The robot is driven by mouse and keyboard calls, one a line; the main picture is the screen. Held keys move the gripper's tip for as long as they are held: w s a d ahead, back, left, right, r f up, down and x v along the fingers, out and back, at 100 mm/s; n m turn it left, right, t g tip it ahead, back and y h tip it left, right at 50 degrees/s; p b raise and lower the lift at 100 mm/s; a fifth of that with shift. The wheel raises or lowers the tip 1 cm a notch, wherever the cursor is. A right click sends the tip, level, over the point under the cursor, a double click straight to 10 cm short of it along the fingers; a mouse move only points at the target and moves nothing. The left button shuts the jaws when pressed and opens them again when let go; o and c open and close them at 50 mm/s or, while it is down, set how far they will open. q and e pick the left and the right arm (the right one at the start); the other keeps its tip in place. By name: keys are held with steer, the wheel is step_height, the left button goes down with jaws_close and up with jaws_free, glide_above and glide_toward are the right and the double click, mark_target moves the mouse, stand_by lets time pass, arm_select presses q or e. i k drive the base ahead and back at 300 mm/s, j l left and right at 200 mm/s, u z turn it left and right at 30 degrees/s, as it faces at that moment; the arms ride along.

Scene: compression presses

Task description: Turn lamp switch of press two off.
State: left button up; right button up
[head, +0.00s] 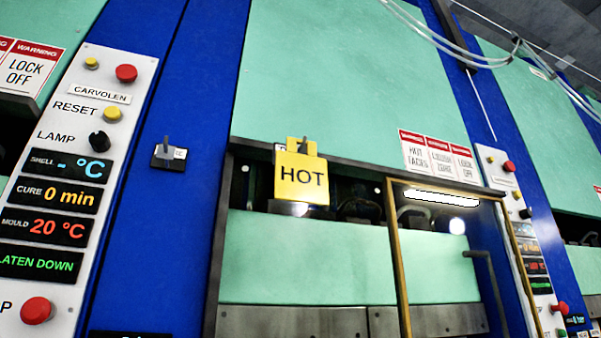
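A white control panel (141,75) at the left carries a black lamp knob (99,140) beside the word LAMP. A second, smaller panel (489,166) stands at the right, past the middle press, with its own dark knob (525,213); its labels are too small to read. A lit white lamp strip (441,197) glows inside the middle press, behind a yellow-framed door. No press number is readable, so I cannot tell which panel is press two's. Neither of my grippers is in view.
A yellow HOT sign (302,177) hangs on the middle press (345,70). A small grey lever switch (168,153) sits on the blue column (200,90). The yellow-framed door (398,260) has a grey handle (490,275). Red buttons (37,310) are on the panels.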

mark_target(526, 213)
steer(key=z, duration=1.35)
